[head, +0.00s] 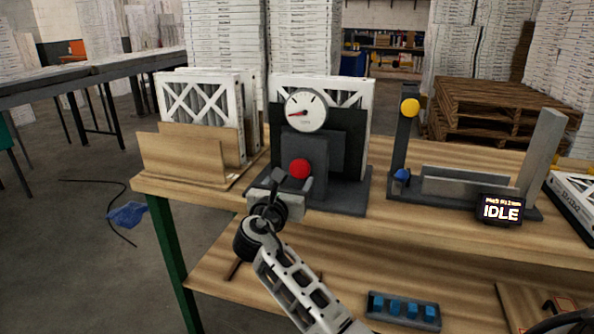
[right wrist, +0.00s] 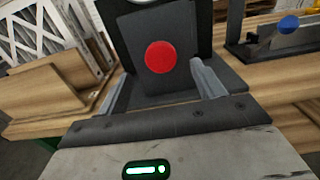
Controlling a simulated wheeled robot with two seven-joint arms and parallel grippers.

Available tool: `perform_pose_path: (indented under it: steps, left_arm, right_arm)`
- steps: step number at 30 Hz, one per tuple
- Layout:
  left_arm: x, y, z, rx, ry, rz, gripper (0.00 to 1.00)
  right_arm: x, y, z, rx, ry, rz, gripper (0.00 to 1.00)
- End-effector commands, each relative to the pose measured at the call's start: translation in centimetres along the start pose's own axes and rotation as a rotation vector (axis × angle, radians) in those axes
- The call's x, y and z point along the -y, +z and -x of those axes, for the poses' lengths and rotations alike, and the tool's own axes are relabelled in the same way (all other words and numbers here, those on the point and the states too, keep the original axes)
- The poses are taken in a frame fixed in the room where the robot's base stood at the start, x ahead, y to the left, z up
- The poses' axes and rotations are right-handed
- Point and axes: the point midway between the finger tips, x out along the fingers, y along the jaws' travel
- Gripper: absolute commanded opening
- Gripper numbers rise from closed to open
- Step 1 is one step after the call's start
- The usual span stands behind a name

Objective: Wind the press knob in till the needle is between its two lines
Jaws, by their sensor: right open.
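The red round press knob (head: 300,169) sits on the front of a dark grey press (head: 345,192) on the bench. Above it is a white round gauge (head: 306,110). Its red needle points left and slightly down; dark marks show on the upper dial, too small to read surely. My right gripper (head: 281,184) is open in front of the knob. In the right wrist view the knob (right wrist: 160,57) appears between and beyond the two spread fingers (right wrist: 160,85), with no contact visible. In that view the gauge is mostly cut off. My left gripper is not in view.
Framed filters (head: 200,100) stand in a wooden holder (head: 185,155) left of the press. Right of it is a dark fixture with a yellow ball (head: 410,107), a blue ball (head: 402,175) and an IDLE display (head: 501,210). A tray of blue pieces (head: 403,322) lies below.

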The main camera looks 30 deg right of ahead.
Motion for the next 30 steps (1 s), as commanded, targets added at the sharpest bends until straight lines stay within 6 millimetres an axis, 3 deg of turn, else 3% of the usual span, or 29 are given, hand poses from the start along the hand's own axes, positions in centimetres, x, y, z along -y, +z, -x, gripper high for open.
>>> perform_pose_path:
  steps: [3,9,21,22,26,27,30]
  left_arm:
    - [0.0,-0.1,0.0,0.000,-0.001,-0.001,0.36]
    - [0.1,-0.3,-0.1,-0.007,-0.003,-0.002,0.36]
    - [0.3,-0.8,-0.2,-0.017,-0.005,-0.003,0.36]
    - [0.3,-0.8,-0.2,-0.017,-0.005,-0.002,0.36]
    - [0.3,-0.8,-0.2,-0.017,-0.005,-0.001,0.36]
    - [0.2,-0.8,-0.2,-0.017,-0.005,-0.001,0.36]
    - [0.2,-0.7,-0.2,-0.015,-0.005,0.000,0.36]
  right_arm:
    - [0.0,0.1,-2.5,0.001,-0.002,0.001,0.68]
    - [0.0,0.0,-5.0,-0.001,-0.001,0.000,0.68]
    - [0.0,0.0,-5.8,-0.001,0.001,-0.001,0.68]
    - [0.0,0.0,-5.8,-0.001,0.001,-0.001,0.65]
    - [0.0,0.0,-5.8,-0.001,0.001,-0.001,0.29]
    - [0.0,0.0,-5.8,-0.001,0.001,-0.001,0.24]
    - [0.0,-0.1,-5.8,-0.001,0.001,-0.001,0.24]
